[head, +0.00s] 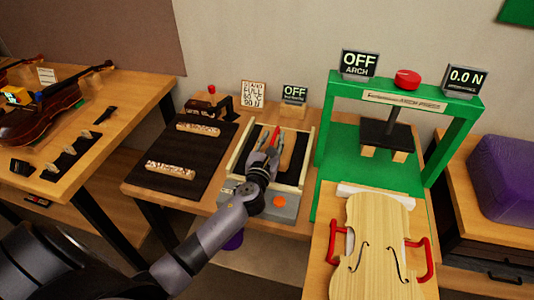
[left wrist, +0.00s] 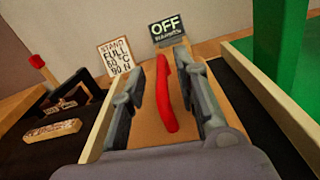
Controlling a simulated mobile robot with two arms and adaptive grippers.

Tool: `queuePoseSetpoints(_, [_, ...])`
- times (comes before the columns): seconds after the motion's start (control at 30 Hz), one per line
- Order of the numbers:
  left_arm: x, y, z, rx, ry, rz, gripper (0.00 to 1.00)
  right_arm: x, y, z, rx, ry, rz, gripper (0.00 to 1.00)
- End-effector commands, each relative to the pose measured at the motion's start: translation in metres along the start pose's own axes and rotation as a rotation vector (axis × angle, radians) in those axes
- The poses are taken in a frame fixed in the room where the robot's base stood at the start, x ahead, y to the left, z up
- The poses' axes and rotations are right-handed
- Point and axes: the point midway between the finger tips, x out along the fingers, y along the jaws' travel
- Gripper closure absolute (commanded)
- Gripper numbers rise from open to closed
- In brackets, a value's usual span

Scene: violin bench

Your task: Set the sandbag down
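My left gripper (head: 270,141) reaches down over a shallow wood-sided tray (head: 303,172) on the middle bench. In the left wrist view, a curved red strip (left wrist: 166,95) stands between its two fingers (left wrist: 168,92), with gaps on both sides, so the gripper looks open. The red strip rises from a tan surface (left wrist: 148,120); it looks like a handle. I cannot tell for certain whether this is the sandbag. Part of the tray and its contents is hidden by the gripper. My right gripper is not in view.
A dark mat (head: 178,150) with two speckled blocks lies left of the tray. The green press (head: 323,165) stands close on the right, behind a violin body (head: 375,240). An orange button (head: 279,201) is on the tray's front. Signs stand behind it.

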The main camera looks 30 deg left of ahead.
Motion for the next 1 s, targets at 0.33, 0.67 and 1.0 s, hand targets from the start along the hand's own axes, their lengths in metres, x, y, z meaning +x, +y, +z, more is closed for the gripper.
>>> queuePoseSetpoints(0.33, [-0.073, -0.001, -0.002, 0.000, 0.002, -0.002, 0.71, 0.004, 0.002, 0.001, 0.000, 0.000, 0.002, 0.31])
queuePoseSetpoints(0.67, [-0.096, 0.000, 0.000, 0.000, 0.000, -0.001, 0.71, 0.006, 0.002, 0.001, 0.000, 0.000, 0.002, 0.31])
queuePoseSetpoints(1.0, [-0.095, 0.000, 0.000, 0.000, 0.000, -0.001, 0.71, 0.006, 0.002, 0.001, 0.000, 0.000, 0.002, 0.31])
